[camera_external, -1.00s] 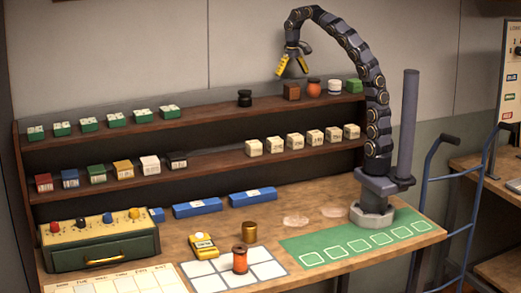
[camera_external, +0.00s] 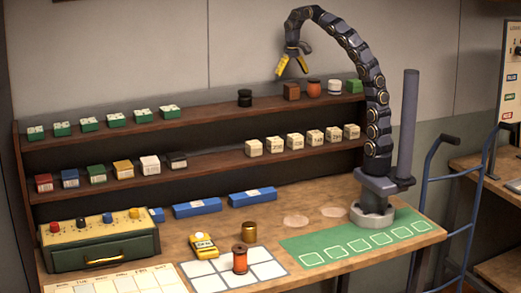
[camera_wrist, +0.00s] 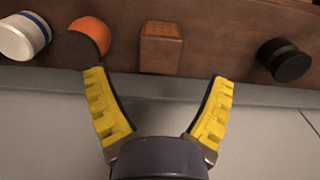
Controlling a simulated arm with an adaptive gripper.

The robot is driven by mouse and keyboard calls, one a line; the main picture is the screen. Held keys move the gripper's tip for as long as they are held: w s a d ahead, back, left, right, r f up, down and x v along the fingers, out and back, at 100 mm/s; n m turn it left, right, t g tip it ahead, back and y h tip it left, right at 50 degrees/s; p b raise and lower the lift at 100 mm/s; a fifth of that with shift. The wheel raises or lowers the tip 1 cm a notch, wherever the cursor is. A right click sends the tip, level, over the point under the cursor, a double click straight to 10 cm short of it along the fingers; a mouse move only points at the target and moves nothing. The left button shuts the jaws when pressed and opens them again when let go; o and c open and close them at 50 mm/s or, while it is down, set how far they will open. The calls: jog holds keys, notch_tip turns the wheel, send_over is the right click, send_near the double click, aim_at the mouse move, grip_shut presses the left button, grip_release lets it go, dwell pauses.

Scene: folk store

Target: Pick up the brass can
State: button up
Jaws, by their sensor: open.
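The brass can (camera_external: 249,231) stands upright on the table, just behind the white grid mat and behind the orange spool. It does not show in the wrist view. My gripper (camera_external: 291,67) is raised high above the upper shelf, well above and apart from the can. In the wrist view my gripper (camera_wrist: 165,100) has its two yellow fingers spread wide with nothing between them. A brown block (camera_wrist: 161,47) on the upper shelf shows beyond the gap between the fingers.
An orange spool (camera_external: 240,259) stands on the grid mat (camera_external: 268,270) in front of the can. A yellow device (camera_external: 203,246) lies to the can's left. A blue box (camera_external: 252,196) lies behind it. The upper shelf (camera_external: 210,121) holds several small items. Bare table lies right of the can.

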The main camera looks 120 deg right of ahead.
aim_at(250, 234)
jog(key=shift+w, duration=0.1)
